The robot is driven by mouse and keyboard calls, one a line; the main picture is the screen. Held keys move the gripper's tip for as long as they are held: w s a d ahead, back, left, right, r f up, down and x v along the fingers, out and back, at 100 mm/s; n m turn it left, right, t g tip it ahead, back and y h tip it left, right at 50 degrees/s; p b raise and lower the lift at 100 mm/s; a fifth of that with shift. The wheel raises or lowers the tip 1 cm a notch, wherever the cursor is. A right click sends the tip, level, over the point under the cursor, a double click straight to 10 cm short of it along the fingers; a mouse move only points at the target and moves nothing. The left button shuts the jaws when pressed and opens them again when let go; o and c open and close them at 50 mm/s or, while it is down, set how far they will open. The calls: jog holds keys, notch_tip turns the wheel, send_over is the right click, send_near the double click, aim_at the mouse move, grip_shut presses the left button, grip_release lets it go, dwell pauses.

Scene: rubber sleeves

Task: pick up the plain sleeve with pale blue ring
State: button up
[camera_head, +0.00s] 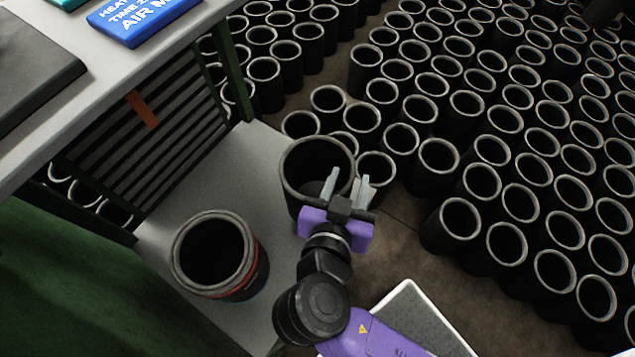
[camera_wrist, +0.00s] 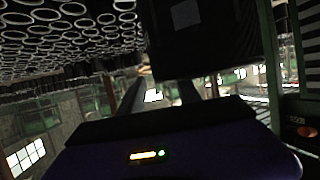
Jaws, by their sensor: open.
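A wide dark sleeve (camera_head: 290,185) stands upright on the grey shelf, behind my gripper; I see no pale blue ring on its visible side. A second wide sleeve (camera_head: 184,277) stands upright nearer, to the left, with red bands on its side. My gripper (camera_head: 347,184) is open and empty. Its fingers overlap the right part of the far sleeve in the head view; I cannot tell whether they touch it. In the wrist view my fingers (camera_wrist: 160,92) point toward a large dark shape (camera_wrist: 205,40), likely that sleeve, in deep shadow.
Many narrower black sleeves (camera_head: 440,155) crowd the floor behind and to the right. The grey shelf (camera_head: 195,185) is bare left of the far sleeve. A bench with a blue sign (camera_head: 140,18) and a slatted rack (camera_head: 150,125) stand at left.

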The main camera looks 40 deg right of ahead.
jog(key=shift+x, duration=1.15)
grip_shut()
dwell(0.5)
